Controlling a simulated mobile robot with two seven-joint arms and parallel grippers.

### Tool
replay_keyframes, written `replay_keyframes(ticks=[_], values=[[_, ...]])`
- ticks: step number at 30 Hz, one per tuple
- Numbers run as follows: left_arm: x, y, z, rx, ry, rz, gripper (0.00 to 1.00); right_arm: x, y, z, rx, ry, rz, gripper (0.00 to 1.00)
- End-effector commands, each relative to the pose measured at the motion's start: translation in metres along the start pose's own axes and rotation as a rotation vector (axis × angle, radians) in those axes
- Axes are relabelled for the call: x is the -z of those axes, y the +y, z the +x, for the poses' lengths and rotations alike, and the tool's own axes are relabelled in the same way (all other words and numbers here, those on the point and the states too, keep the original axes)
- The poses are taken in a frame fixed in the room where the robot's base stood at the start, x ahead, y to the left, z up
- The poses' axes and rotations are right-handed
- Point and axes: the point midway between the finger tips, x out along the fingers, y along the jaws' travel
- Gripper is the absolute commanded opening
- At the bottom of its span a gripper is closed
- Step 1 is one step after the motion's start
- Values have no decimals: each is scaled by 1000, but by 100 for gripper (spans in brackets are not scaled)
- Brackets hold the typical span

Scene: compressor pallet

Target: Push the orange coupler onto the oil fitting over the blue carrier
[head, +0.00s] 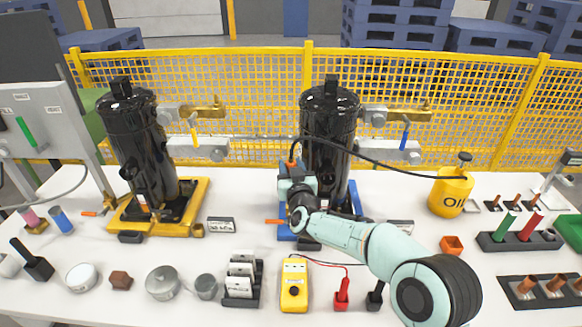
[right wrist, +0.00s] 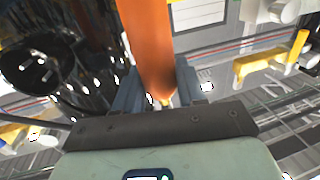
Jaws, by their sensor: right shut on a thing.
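The orange coupler (right wrist: 148,45) stands between the two fingers of my right gripper (right wrist: 158,88), which is shut on it. In the head view, the coupler's orange top (head: 291,164) shows just above my right gripper (head: 292,178), at the left front side of the black compressor (head: 331,130) on the blue carrier (head: 357,202). A black hose runs from the coupler to the yellow oil can (head: 451,193). The oil fitting is hidden behind my gripper and wrist, so I cannot tell whether the coupler touches it. My left gripper is not in view.
A second black compressor (head: 139,140) stands on a yellow carrier (head: 190,206) at left. A yellow meter (head: 294,286), a card holder (head: 242,279) and small tins line the front. A yellow mesh fence (head: 250,90) closes the back. My right forearm crosses the bench at the right.

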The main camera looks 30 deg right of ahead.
Motion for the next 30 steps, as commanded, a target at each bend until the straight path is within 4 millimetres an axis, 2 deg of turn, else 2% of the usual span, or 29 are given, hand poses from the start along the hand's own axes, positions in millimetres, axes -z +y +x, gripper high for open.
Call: replay_keyframes(ticks=[18, 19, 21, 22, 30], values=[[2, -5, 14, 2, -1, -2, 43, -16, 0, 0, 0, 2, 0, 1], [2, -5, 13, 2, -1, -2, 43, -16, 0, 0, 0, 2, 0, 43], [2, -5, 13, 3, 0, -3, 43, -15, 0, 0, 0, 2, 0, 66], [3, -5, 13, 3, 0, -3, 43, -15, 0, 0, 0, 2, 0, 70], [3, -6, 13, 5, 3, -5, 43, -17, 0, 0, 0, -2, -1, 70]])
